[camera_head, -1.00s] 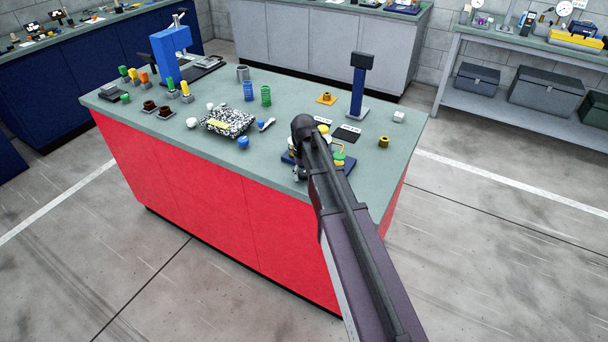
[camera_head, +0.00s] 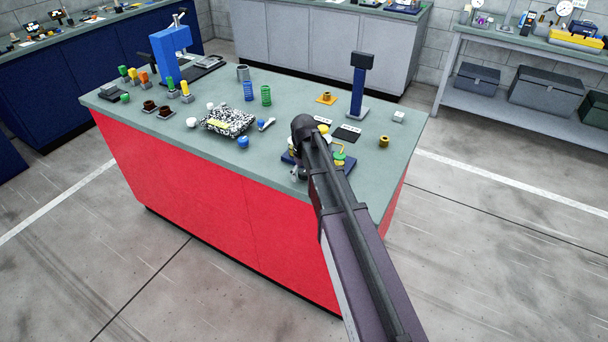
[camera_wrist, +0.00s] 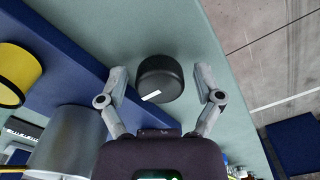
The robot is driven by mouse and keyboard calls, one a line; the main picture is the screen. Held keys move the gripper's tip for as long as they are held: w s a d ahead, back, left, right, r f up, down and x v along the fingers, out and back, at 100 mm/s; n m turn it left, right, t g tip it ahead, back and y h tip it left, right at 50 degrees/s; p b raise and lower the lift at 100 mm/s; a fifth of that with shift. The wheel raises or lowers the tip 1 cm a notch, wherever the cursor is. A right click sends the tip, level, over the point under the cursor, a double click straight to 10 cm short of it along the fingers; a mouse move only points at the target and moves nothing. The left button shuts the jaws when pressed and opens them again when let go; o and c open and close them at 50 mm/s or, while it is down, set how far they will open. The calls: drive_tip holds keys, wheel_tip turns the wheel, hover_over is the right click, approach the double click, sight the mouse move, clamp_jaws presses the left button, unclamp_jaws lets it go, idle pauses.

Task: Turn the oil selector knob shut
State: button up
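The black round knob (camera_wrist: 160,75) with a white pointer mark shows in the wrist view. The mark is on its near side, slanting slightly up to the right. My gripper (camera_wrist: 163,72) is open, with one finger on each side of the knob and a visible gap on both sides. A blue panel edge (camera_wrist: 75,55) lies left of the knob. In the head view my arm covers part of the blue-based fixture (camera_head: 345,169) at the bench's near right, and I cannot make out the knob there.
In the wrist view a yellow-and-black cylinder (camera_wrist: 18,75) and a grey cylinder (camera_wrist: 70,145) stand at the left. In the head view a dark blue post (camera_head: 357,88) stands behind the fixture, and a brass part (camera_head: 384,141) sits to its right on the green bench top (camera_head: 300,95).

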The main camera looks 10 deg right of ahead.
drive_tip(key=shift+m, duration=0.4)
